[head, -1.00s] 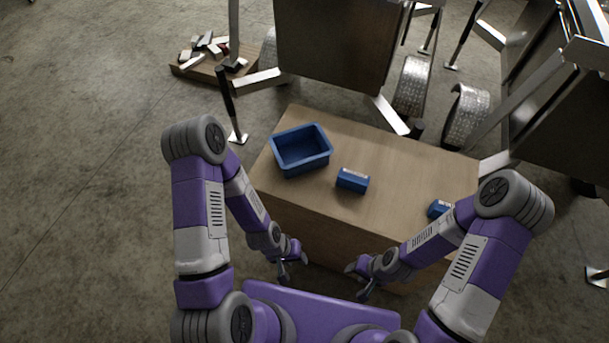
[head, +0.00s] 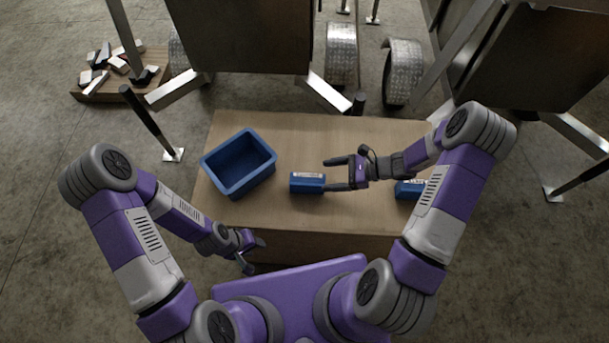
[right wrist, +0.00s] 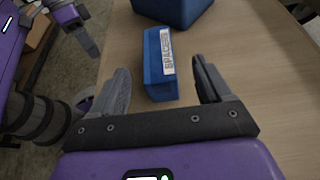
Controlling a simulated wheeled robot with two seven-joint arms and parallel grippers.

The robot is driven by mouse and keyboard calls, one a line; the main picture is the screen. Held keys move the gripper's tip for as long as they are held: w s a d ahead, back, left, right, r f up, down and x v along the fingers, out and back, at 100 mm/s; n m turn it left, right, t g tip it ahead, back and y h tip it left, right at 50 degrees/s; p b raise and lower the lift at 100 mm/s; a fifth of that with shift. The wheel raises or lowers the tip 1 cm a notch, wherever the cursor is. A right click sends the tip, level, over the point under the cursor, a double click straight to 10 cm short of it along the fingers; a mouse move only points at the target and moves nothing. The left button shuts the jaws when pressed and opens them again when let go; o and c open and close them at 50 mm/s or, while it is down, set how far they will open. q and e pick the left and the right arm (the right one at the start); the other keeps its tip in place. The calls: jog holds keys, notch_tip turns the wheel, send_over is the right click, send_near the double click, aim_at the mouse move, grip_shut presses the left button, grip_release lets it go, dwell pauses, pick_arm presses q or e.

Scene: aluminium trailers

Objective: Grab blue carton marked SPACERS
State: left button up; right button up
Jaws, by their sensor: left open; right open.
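The blue carton (head: 306,184) lies on the wooden table, right of the blue bin. In the right wrist view the carton (right wrist: 157,75) shows a white label reading SPACERS. My right gripper (head: 325,176) is open at the carton's right end. In the right wrist view its fingers (right wrist: 166,82) stand on either side of the carton's near end, with gaps visible. My left gripper (head: 252,256) is open and empty, low in front of the table's left front edge.
A blue open bin (head: 205,163) stands at the table's left; it looks empty. Another blue carton (head: 405,190) lies at the right, partly behind my right arm. Trailers with metal legs stand beyond the table. A wooden board (head: 82,97) with several small blocks lies at far left.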

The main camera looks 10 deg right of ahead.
aim_at(311, 179)
jog(key=shift+s+f+b, duration=0.1)
jog(key=shift+f+b, duration=0.2)
jog(key=shift+f, duration=0.3)
jog(key=shift+s, duration=0.25)
jog(key=shift+a+f, duration=0.2)
jog(key=shift+a, duration=0.1)
jog(key=x, duration=0.2)
jog(key=b+x, duration=0.1)
jog(key=x, duration=0.1)
jog(key=r+x, duration=0.1)
jog(key=x, duration=0.2)
jog(key=shift+w+a+b, duration=0.2)
jog(key=shift+w+b, duration=0.15)
pick_arm(q)
jog(key=f, duration=0.3)
jog(key=shift+s, duration=0.3)
pick_arm(e)
jog(key=c, duration=1.2)
